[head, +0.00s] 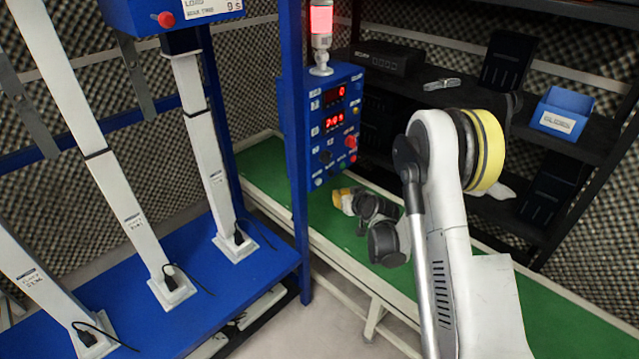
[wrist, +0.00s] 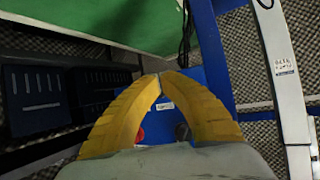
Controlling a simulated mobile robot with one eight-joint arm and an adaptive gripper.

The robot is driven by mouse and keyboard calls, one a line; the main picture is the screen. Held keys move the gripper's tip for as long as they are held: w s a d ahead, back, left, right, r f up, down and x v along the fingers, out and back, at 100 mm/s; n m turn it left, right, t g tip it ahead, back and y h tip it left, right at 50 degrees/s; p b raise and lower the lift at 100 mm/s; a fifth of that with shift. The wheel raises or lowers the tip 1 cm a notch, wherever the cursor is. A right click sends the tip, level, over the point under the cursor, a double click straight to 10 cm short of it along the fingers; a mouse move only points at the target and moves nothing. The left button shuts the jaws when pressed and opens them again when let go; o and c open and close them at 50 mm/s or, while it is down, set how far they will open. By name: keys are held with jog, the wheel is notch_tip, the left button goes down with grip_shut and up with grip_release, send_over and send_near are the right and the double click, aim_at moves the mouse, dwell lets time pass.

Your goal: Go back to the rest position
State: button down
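My gripper (head: 340,198) shows in the head view at the end of my white arm, low beside the blue control box (head: 333,120) and over the green surface. In the wrist view its two yellow fingers (wrist: 158,79) meet at the tips, with nothing seen between them. The blue control box also shows behind the fingers in the wrist view (wrist: 215,78), where a red button and a dark knob appear in the gap. I cannot tell whether the gripper touches the box.
A blue frame with white slanted columns (head: 120,210) stands at left. A green-topped bench (head: 265,170) runs behind and under my arm. A dark shelf (head: 460,98) at the back right holds a blue bin (head: 560,113) and black bins. A red-lit signal lamp (head: 321,22) tops the control box.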

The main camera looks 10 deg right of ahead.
dwell(0.3)
jog(key=s+a+r+g, duration=0.3)
jog(key=s+r, duration=1.3)
jog(key=r, duration=0.5)
jog(key=s+d+r+m+g+h, duration=0.1)
jog(key=s+m+g+h, duration=0.1)
jog(key=s, duration=2.3)
jog(key=shift+h, duration=0.3)
jog(key=shift+w, duration=0.1)
dwell(0.7)
